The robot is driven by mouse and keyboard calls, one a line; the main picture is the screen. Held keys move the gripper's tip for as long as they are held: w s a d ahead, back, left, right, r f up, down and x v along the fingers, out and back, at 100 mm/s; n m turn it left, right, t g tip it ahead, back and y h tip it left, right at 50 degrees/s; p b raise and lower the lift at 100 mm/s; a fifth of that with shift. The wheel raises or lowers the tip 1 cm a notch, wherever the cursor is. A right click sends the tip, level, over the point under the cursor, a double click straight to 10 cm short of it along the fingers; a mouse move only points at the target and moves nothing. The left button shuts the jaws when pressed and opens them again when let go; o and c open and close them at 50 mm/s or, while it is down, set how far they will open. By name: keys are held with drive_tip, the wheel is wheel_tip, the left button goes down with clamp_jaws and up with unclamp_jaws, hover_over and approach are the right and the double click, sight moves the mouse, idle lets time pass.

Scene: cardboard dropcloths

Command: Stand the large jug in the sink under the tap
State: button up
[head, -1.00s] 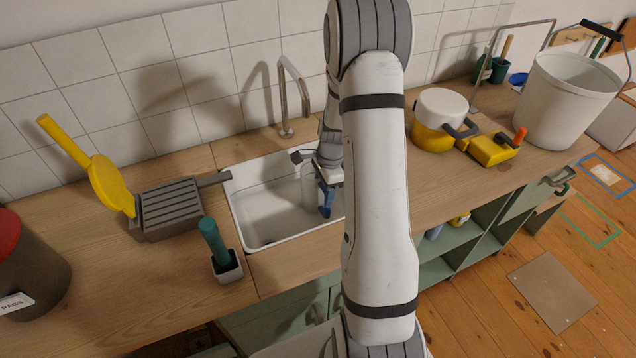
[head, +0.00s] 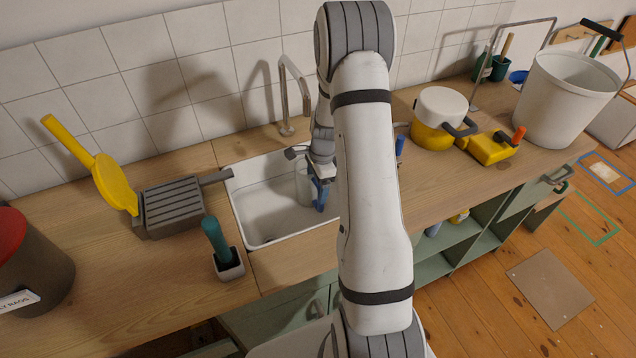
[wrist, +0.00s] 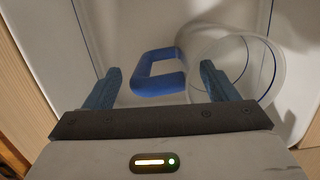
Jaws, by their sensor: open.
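The large jug is clear with a blue handle. In the head view the jug (head: 303,184) is in the white sink (head: 262,207), at its right side, below the tap (head: 297,92). My gripper (wrist: 158,78) is open, with a gap visible on both sides of the handle. In the head view my gripper (head: 320,178) is low over the sink.
A grey ribbed block (head: 172,208) and a teal-handled brush in a holder (head: 228,265) stand left of the sink. A yellow-and-white pot (head: 438,115), a yellow tool (head: 492,147) and a large bucket (head: 565,100) stand to the right. The sink's left part is clear.

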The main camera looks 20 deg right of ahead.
drive_tip(key=shift+r, duration=0.1)
drive_tip(key=r, duration=0.5)
drive_tip(key=r+b, duration=0.1)
drive_tip(key=r, duration=0.2)
drive_tip(key=shift+d+r, duration=0.15)
drive_tip(key=shift+d, duration=0.15)
drive_tip(key=s+a+r+n+t+h, duration=0.1)
drive_tip(key=s+a+r+n, duration=0.45)
drive_tip(key=r, duration=0.25)
drive_tip(key=s+a+r+n+t, duration=0.1)
drive_tip(key=s+a+r+n, duration=0.3)
drive_tip(key=s+r+n, duration=0.3)
drive_tip(key=s+a+r+n, duration=0.1)
drive_tip(key=s+r+n, duration=0.1)
drive_tip(key=s, duration=0.3)
drive_tip(key=s+a+r+n+t, duration=0.1)
drive_tip(key=s+a+r+n, duration=0.1)
drive_tip(key=s+n, duration=0.2)
drive_tip(key=shift+s+r, duration=0.15)
drive_tip(key=shift+s, duration=1)
